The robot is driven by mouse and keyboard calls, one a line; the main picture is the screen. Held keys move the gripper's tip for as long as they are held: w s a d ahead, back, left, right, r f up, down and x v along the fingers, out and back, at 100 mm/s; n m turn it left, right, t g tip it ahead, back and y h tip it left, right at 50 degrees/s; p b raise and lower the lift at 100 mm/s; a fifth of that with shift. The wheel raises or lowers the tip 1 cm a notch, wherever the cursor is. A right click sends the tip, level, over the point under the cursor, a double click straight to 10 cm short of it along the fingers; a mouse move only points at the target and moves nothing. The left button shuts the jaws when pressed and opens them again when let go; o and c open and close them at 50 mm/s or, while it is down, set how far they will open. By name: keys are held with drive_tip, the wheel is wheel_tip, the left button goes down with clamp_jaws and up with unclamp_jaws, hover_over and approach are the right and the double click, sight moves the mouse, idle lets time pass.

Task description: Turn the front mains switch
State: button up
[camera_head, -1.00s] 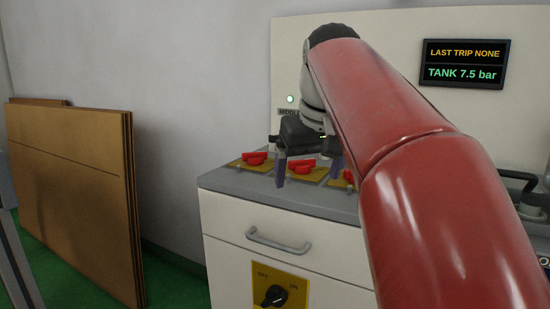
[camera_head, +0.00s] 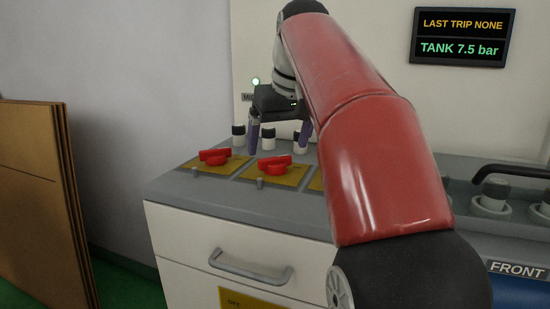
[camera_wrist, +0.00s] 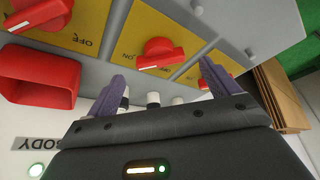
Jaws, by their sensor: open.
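Red rotary switches on yellow plates sit in a row on the grey cabinet top: a left one (camera_head: 215,156) and a middle one (camera_head: 274,166); my arm hides the rest of the row. In the wrist view a red knob (camera_wrist: 160,52) lies between and beyond my fingers, with another (camera_wrist: 45,17) at upper left, on plates marked OFF and ON. My gripper (camera_head: 279,138) is open, pointing down above the back of the cabinet top, apart from the knobs. A yellow plate (camera_head: 245,298) on the cabinet front is cut off by the frame. I cannot tell which switch is the front mains.
A drawer handle (camera_head: 250,268) juts from the cabinet front. A FRONT label (camera_head: 516,270) is at right, below a black handle (camera_head: 510,172). Brown panels (camera_head: 40,190) lean at left. White-and-black posts (camera_head: 268,138) stand behind the switches. A display (camera_head: 460,37) hangs behind.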

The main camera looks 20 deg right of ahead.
sight(276, 158)
drive_tip(key=b+x, duration=0.1)
drive_tip(key=x, duration=0.3)
drive_tip(key=shift+f, duration=0.1)
drive_tip(key=c, duration=1)
